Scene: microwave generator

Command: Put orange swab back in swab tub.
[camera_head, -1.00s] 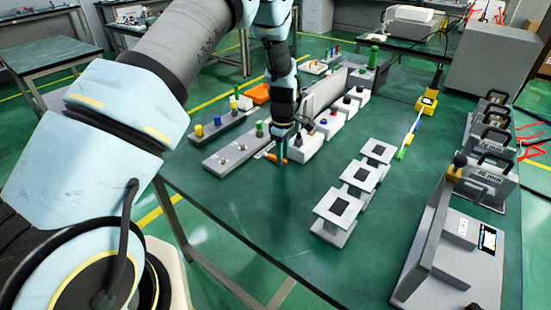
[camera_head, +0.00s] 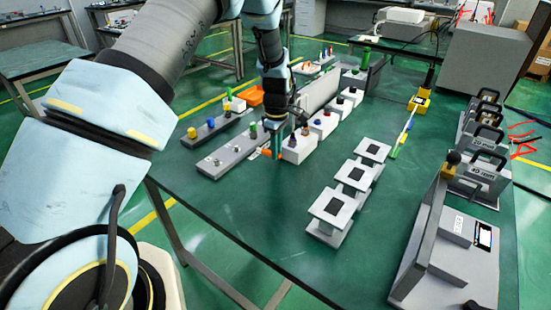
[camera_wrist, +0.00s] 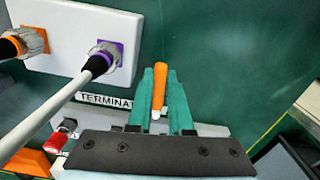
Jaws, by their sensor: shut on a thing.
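My gripper (camera_head: 277,146) is at the near end of the row of white boxes, above the green table. In the wrist view its two teal fingers (camera_wrist: 160,98) are shut on the orange swab (camera_wrist: 159,84). The swab is a slim orange stick with a pale end, lying lengthwise between the fingers. In the head view only a small orange bit beside the fingers shows, and I cannot tell whether it is the swab. I cannot identify the swab tub for certain; an orange open-looking container (camera_head: 254,97) stands farther back on the left.
White connector boxes (camera_head: 297,150) stand close right of my gripper. A grey strip with metal fittings (camera_head: 228,150) lies left. Three grey stands (camera_head: 333,212) are nearer the front. A cable plugs into a purple connector (camera_wrist: 106,55).

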